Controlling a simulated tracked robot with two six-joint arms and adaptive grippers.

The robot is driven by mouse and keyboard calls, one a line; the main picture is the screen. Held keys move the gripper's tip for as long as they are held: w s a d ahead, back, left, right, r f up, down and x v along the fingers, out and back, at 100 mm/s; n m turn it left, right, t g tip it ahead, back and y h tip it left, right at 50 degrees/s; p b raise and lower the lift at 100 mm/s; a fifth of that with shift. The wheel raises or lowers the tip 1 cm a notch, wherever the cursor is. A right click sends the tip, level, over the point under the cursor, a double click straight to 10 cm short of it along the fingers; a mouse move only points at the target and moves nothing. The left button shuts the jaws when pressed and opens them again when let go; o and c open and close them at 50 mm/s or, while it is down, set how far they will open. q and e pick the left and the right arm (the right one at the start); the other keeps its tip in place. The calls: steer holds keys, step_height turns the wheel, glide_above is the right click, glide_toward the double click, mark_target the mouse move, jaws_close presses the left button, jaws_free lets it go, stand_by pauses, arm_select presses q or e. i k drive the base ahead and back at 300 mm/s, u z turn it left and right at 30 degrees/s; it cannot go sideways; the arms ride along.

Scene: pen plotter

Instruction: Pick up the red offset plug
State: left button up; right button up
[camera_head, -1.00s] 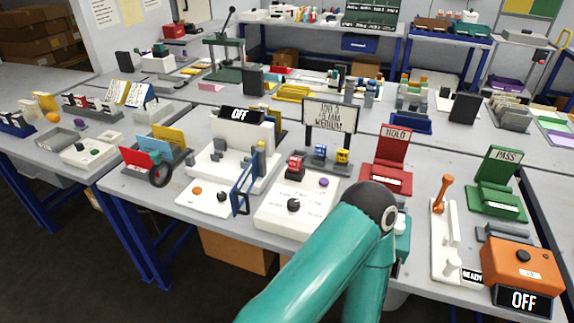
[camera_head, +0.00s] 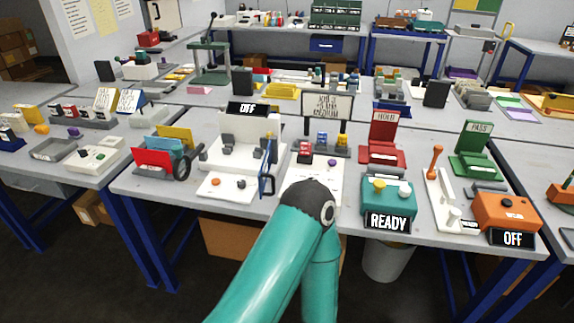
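The red plug (camera_head: 305,158) is small in the head view, at the left end of a row with a blue plug (camera_head: 322,138) and a yellow plug (camera_head: 342,141). The row stands on a grey rack (camera_head: 340,152) below a white sign (camera_head: 327,107). The red plug's exact shape is too small to tell. One of my teal arms comes up from the bottom, its bend just in front of the white panel (camera_head: 330,180) near the plugs. Neither gripper shows in this view.
A white plotter with an OFF display (camera_head: 248,108) stands left of the plugs. A red HOLD stand (camera_head: 383,150) and a teal READY box (camera_head: 388,205) are to the right. Further right are a green PASS stand (camera_head: 475,150) and an orange OFF box (camera_head: 507,212).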

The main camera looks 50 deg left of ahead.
mark_target(305, 148)
steer(key=u, duration=0.05)
steer(key=k, duration=0.75)
steer(key=z, duration=1.15)
steer(key=i, duration=0.1)
steer(key=u, duration=3.05)
steer(key=i, duration=1)
steer(key=z, duration=0.2)
